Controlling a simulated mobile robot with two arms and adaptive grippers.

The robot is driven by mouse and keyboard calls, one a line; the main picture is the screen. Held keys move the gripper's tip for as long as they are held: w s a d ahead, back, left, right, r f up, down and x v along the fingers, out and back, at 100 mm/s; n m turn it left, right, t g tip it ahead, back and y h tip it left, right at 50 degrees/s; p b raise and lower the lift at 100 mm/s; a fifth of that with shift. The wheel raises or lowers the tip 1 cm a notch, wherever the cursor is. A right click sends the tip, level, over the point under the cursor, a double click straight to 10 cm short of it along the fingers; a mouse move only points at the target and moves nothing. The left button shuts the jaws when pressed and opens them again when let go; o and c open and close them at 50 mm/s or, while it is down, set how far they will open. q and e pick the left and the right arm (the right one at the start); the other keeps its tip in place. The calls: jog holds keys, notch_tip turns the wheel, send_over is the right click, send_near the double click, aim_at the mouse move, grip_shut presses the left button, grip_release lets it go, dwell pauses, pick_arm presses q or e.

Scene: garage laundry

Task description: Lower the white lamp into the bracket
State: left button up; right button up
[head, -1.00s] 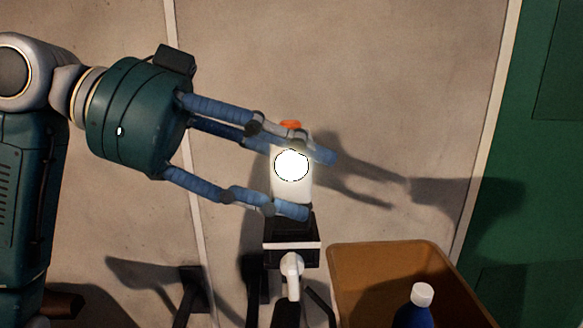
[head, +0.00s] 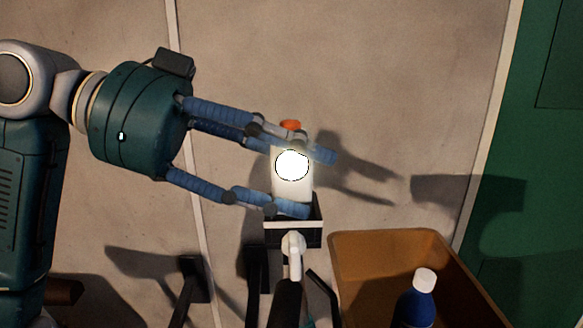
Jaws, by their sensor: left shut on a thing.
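The white lamp (head: 292,188) is upright, with a bright round face and an orange part (head: 290,125) at its top. My left gripper (head: 300,183) reaches in from the left and is shut on the lamp, its blue fingers on the lamp's upper and lower parts. The bracket (head: 293,238) is a black open-topped holder with a pale front edge, directly below the lamp. The lamp's lower end overlaps the bracket's opening; a finger partly covers this spot, and I cannot tell how deep the lamp sits. My right gripper is not in view.
A white-headed tool with a dark handle (head: 293,243) hangs in front of the bracket. A brown bin (head: 385,240) at lower right holds a blue bottle with a white cap (head: 418,300). Black wall hooks (head: 190,285) stand at lower left. The wall right of the lamp is clear.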

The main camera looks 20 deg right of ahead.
pick_arm(q)
jog(key=shift+f, duration=0.6)
jog(key=o, duration=1.3)
jog(key=shift+s, duration=0.1)
jog(key=shift+d+r, duration=0.1)
jog(key=shift+d, duration=0.05)
jog(key=shift+r, duration=0.1)
